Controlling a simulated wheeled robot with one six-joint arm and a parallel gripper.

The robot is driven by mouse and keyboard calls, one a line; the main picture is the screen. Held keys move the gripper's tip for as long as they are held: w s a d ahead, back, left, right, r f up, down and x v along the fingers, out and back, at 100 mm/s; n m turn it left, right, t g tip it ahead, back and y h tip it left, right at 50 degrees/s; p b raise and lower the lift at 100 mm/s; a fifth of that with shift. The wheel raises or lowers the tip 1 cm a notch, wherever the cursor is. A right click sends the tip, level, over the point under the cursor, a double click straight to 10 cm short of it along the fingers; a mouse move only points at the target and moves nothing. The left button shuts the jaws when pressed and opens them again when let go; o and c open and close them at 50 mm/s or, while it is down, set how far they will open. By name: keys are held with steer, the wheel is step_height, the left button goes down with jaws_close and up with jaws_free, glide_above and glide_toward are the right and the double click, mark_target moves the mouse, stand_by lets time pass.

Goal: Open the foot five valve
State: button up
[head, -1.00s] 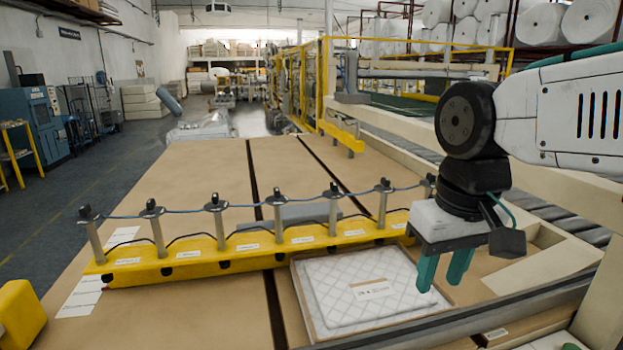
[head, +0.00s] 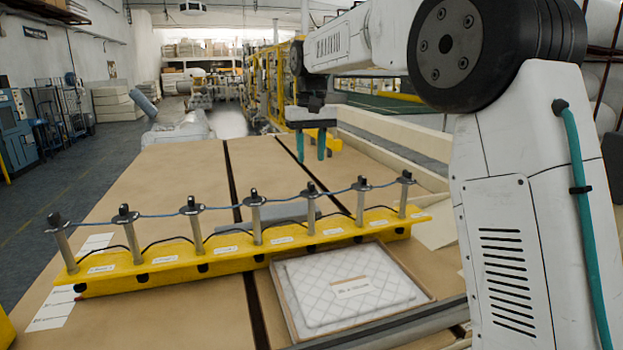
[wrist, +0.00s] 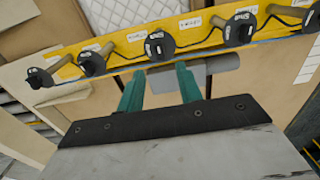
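A yellow bar (head: 165,257) lies across the brown table and carries a row of several upright grey posts with black tops, the valves. White labels sit along its front, too small to read, so I cannot tell which is foot five. In the wrist view the bar (wrist: 125,42) runs across the top, and round black valve heads (wrist: 158,46) with small white tags face me. My gripper (head: 309,149) is beyond the bar's right half, teal fingers apart and empty. In the wrist view its fingers (wrist: 160,78) point toward the bar, with a grey cylinder (wrist: 222,65) near them.
A framed tray with a quilted white pad (head: 345,287) lies in front of the bar. A grey metal rail (head: 385,327) crosses the front. A blue cable (head: 222,206) links the posts. The brown table (head: 180,170) behind the bar is mostly clear at left.

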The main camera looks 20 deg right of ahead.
mark_target(311, 183)
step_height(311, 183, down, 7)
steer(key=shift+f, duration=0.1)
stand_by(0.3)
jaws_close()
